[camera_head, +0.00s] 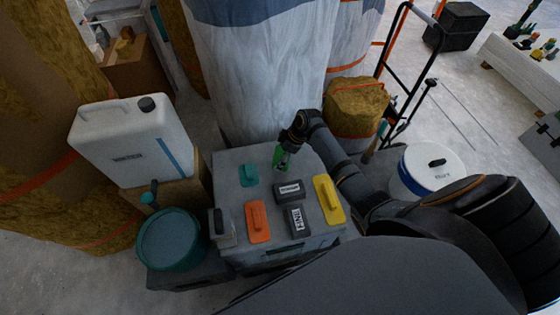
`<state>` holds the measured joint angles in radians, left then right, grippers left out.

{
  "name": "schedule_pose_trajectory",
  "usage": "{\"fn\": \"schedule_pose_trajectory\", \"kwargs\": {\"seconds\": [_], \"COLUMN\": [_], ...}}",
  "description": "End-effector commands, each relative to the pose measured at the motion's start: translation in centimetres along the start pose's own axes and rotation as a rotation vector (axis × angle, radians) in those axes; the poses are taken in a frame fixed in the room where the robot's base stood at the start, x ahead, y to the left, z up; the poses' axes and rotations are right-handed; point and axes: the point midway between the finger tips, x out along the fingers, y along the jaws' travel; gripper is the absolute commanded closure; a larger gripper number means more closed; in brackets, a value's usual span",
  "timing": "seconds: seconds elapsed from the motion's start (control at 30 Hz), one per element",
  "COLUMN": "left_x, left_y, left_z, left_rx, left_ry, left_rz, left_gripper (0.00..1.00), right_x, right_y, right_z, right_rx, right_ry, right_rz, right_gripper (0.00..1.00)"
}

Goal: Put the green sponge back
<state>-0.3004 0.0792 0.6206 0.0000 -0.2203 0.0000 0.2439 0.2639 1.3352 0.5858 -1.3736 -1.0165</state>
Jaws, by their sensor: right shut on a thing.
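The green sponge (278,156) is held in my right gripper (284,160), which is shut on it. The gripper is over the far part of the grey box top (225,165), behind the dark labelled block. I cannot tell whether the sponge touches the box top. My left gripper is not in view.
On the box top lie a teal float (248,175), an orange float (257,221), a yellow float (329,199) and two dark labelled blocks (289,190). A teal bucket (172,238) and white jerrycan (130,140) stand left, a white lidded bucket (432,165) right.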

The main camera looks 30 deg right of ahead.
Motion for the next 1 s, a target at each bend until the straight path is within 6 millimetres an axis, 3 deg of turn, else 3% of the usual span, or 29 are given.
{"fn": "schedule_pose_trajectory", "kwargs": {"seconds": [0.13, 0.37, 0.7, 0.73, 0.8, 1.0], "left_x": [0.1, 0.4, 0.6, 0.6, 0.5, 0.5], "left_y": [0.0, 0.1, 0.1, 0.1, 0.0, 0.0], "left_z": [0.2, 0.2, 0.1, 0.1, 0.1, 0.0], "left_rx": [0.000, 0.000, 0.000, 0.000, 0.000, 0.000], "left_ry": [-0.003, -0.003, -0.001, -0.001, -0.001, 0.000], "left_rz": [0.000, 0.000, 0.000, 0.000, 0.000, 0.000], "left_gripper": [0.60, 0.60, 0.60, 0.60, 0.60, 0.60], "right_x": [0.3, 3.3, 3.7, 3.6, 3.6, 3.6], "right_y": [0.2, 0.3, 0.3, 0.3, 0.3, 0.3], "right_z": [-0.1, 1.0, 1.2, 1.2, 1.2, 1.2], "right_rx": [0.001, 0.001, 0.000, 0.000, 0.000, 0.000], "right_ry": [0.000, -0.001, -0.001, -0.001, -0.001, -0.001], "right_rz": [0.000, -0.001, 0.000, 0.001, 0.001, 0.000], "right_gripper": [0.41, 0.41, 0.41, 0.09, 0.00, 0.00]}}
